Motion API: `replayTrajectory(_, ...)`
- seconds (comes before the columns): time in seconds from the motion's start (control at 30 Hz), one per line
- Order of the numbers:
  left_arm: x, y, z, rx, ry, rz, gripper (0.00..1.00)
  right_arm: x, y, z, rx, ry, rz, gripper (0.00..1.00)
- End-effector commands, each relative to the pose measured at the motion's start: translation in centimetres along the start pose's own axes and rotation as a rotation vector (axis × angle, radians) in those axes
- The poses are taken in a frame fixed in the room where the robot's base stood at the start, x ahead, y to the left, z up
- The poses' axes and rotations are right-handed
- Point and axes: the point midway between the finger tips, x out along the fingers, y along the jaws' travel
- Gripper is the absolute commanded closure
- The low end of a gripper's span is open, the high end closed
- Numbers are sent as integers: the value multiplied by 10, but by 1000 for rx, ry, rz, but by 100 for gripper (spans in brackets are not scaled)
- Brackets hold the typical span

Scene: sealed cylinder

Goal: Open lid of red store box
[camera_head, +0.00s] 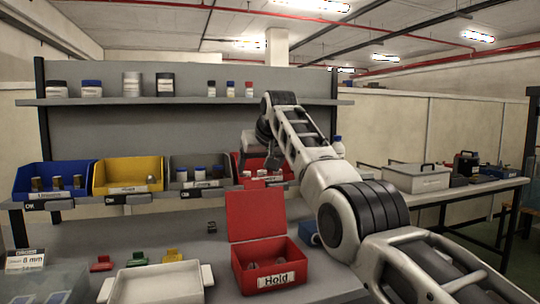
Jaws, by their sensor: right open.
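A red box labelled "Hold" (270,281) stands on the table at the lower middle. Its red lid (256,213) stands upright at the back edge, so the box is open. A few small grey items lie inside it. My right arm comes in from the right and bends down. Its gripper (273,160) is above and behind the lid, in front of a red shelf bin (244,168), and looks apart from the lid. The gripper is open; its fingers are small and partly hidden by the arm. My left gripper is not in view.
Blue (30,176), yellow (128,175) and grey (192,178) bins line the rack beside the red bin. A white tray (155,284) is left of the box, with small red, green and yellow pieces behind it. A blue item (308,232) is right of the box.

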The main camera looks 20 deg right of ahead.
Motion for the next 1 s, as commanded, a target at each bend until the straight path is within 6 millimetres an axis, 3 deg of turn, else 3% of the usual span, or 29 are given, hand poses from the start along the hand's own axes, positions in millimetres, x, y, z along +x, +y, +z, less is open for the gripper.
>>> replayTrajectory(0.03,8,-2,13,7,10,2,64,-7,0,6,0,11,0,24)
replayTrajectory(0.3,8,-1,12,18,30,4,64,-78,0,-1,0,9,0,24)
replayTrajectory(0.5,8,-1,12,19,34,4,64,-108,0,-2,0,8,1,24)
replayTrajectory(0.9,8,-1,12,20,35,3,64,-118,0,-1,0,5,1,24)
replayTrajectory(0.93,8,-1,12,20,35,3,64,-118,0,-1,0,5,0,26)
replayTrajectory(1.0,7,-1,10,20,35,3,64,-117,0,-2,0,5,1,46)
